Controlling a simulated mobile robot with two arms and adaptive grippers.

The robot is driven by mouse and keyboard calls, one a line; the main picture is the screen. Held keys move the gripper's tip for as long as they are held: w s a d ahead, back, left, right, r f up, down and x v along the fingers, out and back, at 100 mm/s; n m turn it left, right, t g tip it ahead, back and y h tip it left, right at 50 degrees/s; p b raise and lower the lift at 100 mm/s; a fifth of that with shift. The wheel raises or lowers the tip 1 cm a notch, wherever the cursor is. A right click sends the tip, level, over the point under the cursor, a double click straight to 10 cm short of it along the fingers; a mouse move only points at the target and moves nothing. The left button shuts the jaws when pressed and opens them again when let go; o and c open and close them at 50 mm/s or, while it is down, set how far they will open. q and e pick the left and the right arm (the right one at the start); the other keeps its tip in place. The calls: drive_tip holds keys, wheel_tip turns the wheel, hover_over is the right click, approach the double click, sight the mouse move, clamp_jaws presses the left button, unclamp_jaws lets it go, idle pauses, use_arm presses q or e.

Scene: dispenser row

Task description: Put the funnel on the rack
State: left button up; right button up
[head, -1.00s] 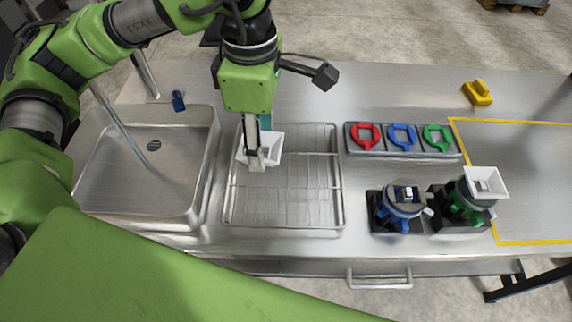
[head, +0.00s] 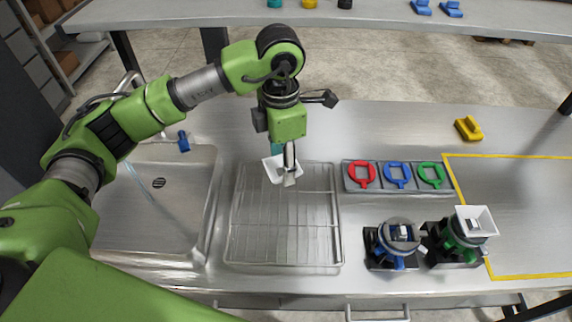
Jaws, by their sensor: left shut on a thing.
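A white square funnel (head: 272,170) is held by my left gripper (head: 288,178), which is shut on it. The funnel is tilted and sits over the back edge of the wire rack (head: 285,238). I cannot tell whether it touches the rack. The rack is otherwise empty and lies flat on the steel counter. A second white funnel (head: 474,219) sits on top of the green dispenser (head: 455,243) at the right. My right gripper is not in view.
A sink (head: 160,200) is left of the rack. A tray with red, blue and green rings (head: 397,174) is at its right. A blue dispenser (head: 398,240) stands at the front. A yellow block (head: 468,129) lies at the back right, by a yellow-taped area.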

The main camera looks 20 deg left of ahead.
use_arm(q)
drive_tip(key=w+f+p, duration=0.1)
drive_tip(key=w+f, duration=0.1)
drive_tip(key=f, duration=0.1)
drive_tip(key=shift+w, duration=0.3)
wheel_tip(320, 180, down, 2)
drive_tip(key=shift+f+p, duration=0.1)
drive_tip(key=shift+p, duration=0.75)
drive_tip(key=shift+f, duration=0.65)
drive_tip(key=o, duration=0.9)
